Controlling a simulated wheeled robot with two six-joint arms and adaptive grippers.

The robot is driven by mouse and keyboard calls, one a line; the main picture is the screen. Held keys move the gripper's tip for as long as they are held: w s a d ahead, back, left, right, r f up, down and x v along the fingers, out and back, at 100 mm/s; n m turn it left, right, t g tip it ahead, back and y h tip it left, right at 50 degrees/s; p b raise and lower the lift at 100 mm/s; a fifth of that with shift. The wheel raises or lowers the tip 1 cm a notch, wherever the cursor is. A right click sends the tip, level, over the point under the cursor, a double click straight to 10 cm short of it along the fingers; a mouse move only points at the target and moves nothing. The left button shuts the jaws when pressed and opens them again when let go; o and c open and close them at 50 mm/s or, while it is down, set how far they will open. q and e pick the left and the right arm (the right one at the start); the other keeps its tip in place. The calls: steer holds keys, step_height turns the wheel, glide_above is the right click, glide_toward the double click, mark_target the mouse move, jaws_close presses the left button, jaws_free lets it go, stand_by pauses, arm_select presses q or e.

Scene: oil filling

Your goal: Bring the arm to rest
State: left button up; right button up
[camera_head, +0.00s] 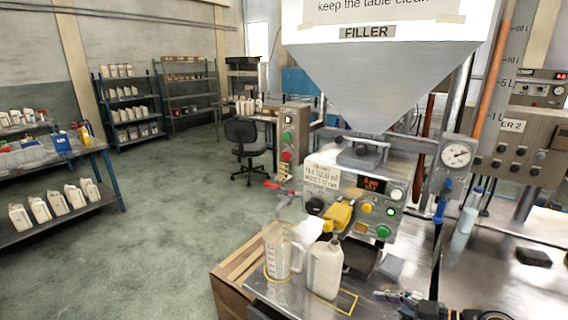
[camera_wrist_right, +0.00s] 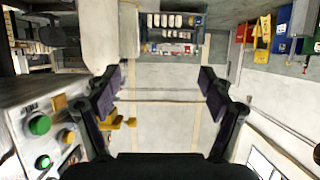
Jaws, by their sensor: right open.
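My right gripper (camera_head: 392,299) is low at the right of the head view, over the metal table near its front edge. In the right wrist view its two dark fingers (camera_wrist_right: 160,88) stand wide apart with nothing between them. Part of the arm behind it shows at the bottom edge of the head view. My left gripper and arm are not in view.
A clear measuring jug (camera_head: 277,257) and a white bottle (camera_head: 325,270) stand on the table left of my right gripper. The filler's control box (camera_head: 376,190) and steel hopper (camera_head: 385,80) rise behind. A grey block (camera_head: 390,267) lies close by. A blue-capped bottle (camera_head: 466,214) stands farther right.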

steer(key=s+a+f+g+h, duration=0.3)
steer(key=s+a+f, duration=0.3)
steer(key=s+f, duration=0.4)
steer(key=s+d+f+m+h, duration=0.4)
steer(key=s+d+m+h, duration=0.1)
steer(key=d+m+h, duration=0.5)
step_height(320, 180, down, 27)
steer(key=s+d+g+y, duration=0.1)
steer(key=s+d+g, duration=0.1)
steer(key=s, duration=0.1)
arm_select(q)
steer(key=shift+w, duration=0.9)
arm_select(e)
steer(key=s+f+m+g, duration=0.1)
steer(key=s+f, duration=1.4)
steer(key=s, duration=0.3)
steer(key=shift+d+f, duration=0.2)
steer(key=shift+d, duration=0.2)
